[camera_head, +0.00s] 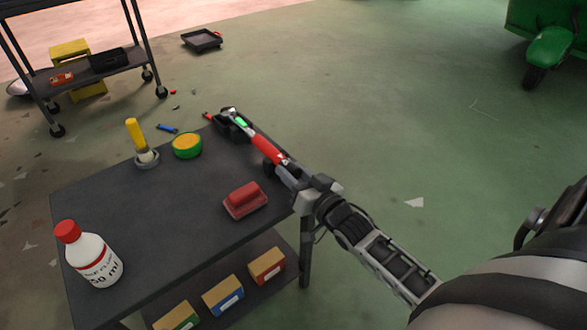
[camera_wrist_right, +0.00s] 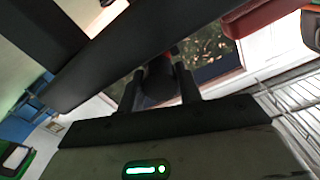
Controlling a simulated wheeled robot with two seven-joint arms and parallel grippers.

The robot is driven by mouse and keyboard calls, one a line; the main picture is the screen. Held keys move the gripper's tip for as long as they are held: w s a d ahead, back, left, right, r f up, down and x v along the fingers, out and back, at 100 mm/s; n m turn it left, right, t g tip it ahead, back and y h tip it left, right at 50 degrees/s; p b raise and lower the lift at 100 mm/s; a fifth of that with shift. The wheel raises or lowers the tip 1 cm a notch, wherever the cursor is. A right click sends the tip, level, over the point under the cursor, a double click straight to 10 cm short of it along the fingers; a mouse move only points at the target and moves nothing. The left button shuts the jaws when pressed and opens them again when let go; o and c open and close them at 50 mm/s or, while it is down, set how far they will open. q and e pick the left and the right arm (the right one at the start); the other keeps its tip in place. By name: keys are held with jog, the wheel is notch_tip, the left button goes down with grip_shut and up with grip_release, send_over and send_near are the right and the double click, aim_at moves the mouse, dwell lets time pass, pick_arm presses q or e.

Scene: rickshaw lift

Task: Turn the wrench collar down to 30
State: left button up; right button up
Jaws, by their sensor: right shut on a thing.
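The wrench (camera_head: 264,145) lies along the far right edge of the dark table. It has a red section, a small green patch and a dark head at its far end. My right gripper (camera_head: 283,168) is at its near end, partly hidden by my own wrist. In the right wrist view, my right gripper (camera_wrist_right: 159,88) is shut on a dark round part of the wrench (camera_wrist_right: 158,78), between its two fingers. The scale and any number on the collar are too small to read. My left gripper is not in view.
On the table (camera_head: 170,225) are a red block on a tray (camera_head: 245,200), a green and yellow tin (camera_head: 187,146), a yellow-handled brush (camera_head: 138,140) and a white bottle (camera_head: 93,258).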

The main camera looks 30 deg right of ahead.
jog(key=shift+r+n+p, duration=0.15)
jog(key=shift+n+p, duration=0.35)
jog(key=shift+n, duration=0.5)
jog(key=n+p, duration=0.1)
jog(key=n, duration=0.1)
jog(key=shift+n, duration=0.3)
jog(key=shift+n+p, duration=0.3)
jog(key=shift+n, duration=1)
jog(key=shift+n+p, duration=0.35)
jog(key=shift+n, duration=0.25)
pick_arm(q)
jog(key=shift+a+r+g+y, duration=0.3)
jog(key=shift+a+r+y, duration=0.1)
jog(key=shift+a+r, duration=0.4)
pick_arm(e)
jog(key=shift+n, duration=0.6)
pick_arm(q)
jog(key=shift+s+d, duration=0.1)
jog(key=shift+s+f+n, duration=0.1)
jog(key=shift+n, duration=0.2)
